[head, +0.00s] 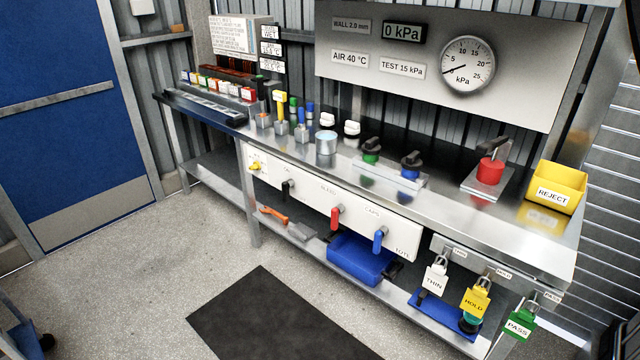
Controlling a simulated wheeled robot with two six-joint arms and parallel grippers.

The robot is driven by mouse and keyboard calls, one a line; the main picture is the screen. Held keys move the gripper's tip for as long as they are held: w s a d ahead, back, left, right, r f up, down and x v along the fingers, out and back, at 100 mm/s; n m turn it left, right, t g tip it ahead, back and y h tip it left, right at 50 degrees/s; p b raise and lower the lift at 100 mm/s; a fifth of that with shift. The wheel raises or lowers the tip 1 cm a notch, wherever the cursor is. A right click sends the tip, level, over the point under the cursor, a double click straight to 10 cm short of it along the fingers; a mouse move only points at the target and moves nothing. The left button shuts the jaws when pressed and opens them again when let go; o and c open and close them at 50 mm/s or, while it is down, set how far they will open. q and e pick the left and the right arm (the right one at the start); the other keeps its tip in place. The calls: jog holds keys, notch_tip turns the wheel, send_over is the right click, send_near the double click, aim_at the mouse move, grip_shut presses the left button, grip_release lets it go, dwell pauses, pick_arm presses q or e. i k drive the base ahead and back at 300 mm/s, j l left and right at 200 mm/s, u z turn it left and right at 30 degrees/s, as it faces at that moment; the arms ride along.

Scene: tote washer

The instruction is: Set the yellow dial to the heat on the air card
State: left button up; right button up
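The air card (350,57) is a white label on the grey board above the bench and reads "AIR 40 °C". A small yellow knob (256,166), which looks like the yellow dial, sits at the left end of the white front panel (313,196) under the bench top. Its scale marks and pointer are too small to read from here. Neither of my grippers shows in the head view.
The same panel carries a black lever (287,188), a red lever (336,216) and a blue lever (379,239). Tags reading THIN, HOLD and PASS hang at the right. The floor before the bench is clear around a dark mat (275,318).

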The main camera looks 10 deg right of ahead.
aim_at(256, 166)
jog(key=i+z, duration=0.15)
jog(key=i, duration=0.3)
jog(key=i+j+z, duration=0.2)
jog(key=i, duration=0.25)
jog(key=i+j+z, duration=0.15)
jog(key=i, duration=0.25)
jog(key=i+j+z, duration=0.15)
jog(key=i, duration=0.3)
